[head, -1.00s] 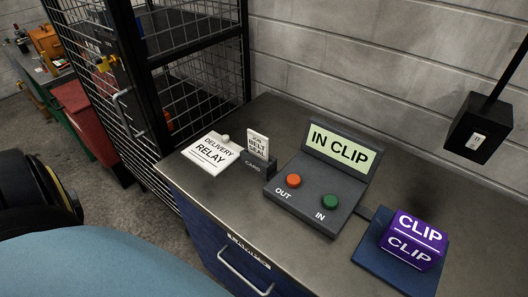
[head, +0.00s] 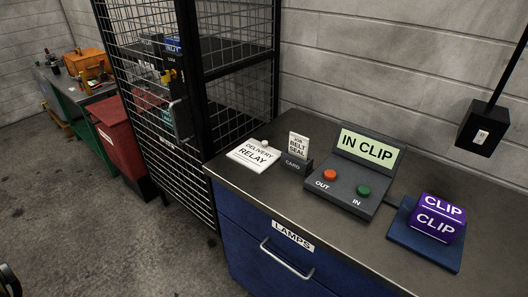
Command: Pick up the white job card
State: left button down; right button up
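The white job card (head: 299,147) stands upright in a small dark holder (head: 296,164) marked CARD on the dark bench top. Its print reads JOB, BELT SEAL. It stands between the white DELIVERY RELAY plate (head: 253,155) on its left and the IN CLIP panel (head: 352,175) on its right.
A purple CLIP block (head: 437,217) sits on a blue pad (head: 408,240) at the bench's right. A black box (head: 483,125) hangs above. A mesh cage (head: 150,110) stands left of the bench, with a red bin (head: 124,142) beyond.

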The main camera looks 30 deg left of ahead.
aim_at(299, 144)
jog(key=u, duration=0.6)
jog(key=i, duration=0.5)
jog(key=z, duration=1.9)
